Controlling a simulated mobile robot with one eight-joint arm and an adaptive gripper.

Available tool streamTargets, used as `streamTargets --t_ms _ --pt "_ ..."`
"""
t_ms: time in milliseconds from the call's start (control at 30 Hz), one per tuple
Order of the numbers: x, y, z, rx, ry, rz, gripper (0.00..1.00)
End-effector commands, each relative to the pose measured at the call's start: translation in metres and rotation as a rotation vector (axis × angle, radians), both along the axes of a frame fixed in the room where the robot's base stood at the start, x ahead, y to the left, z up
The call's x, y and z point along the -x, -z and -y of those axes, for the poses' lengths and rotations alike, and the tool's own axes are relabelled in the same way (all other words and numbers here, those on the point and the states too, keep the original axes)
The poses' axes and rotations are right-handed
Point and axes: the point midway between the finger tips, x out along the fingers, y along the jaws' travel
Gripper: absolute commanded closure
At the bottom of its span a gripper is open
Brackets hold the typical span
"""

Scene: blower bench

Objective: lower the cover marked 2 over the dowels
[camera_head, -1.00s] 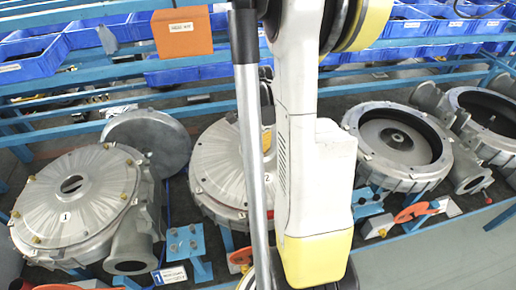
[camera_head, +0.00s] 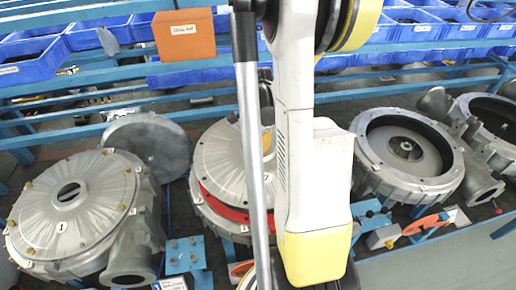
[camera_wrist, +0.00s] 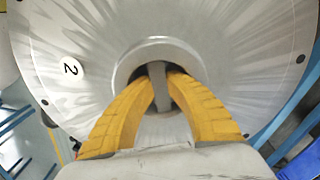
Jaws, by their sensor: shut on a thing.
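The cover marked 2 (camera_head: 217,158) is a round silver disc in the head view, partly hidden behind my arm. It also fills most of the wrist view (camera_wrist: 105,40), with its number label at the left. It is above a blower housing (camera_head: 212,222), and a red ring (camera_head: 222,204) shows between cover and housing at the lower left. My gripper (camera_wrist: 160,82) has yellow fingers closed on the bar across the cover's central opening. I cannot make out the dowels.
The blower with the cover marked 1 (camera_head: 75,208) stands at the left. A loose grey disc (camera_head: 150,145) leans behind it. Open housings (camera_head: 405,150) stand at the right. Blue bins (camera_head: 115,25) and an orange box (camera_head: 184,33) are at the back. Blue rails cross the bench.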

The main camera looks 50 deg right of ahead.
Motion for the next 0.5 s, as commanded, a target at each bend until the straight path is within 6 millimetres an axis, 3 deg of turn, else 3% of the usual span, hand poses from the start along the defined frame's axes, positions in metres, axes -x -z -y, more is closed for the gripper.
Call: streamTargets --t_ms 500 --pt "-0.003 0.036 0.004 0.000 -0.008 0.000 1.00"
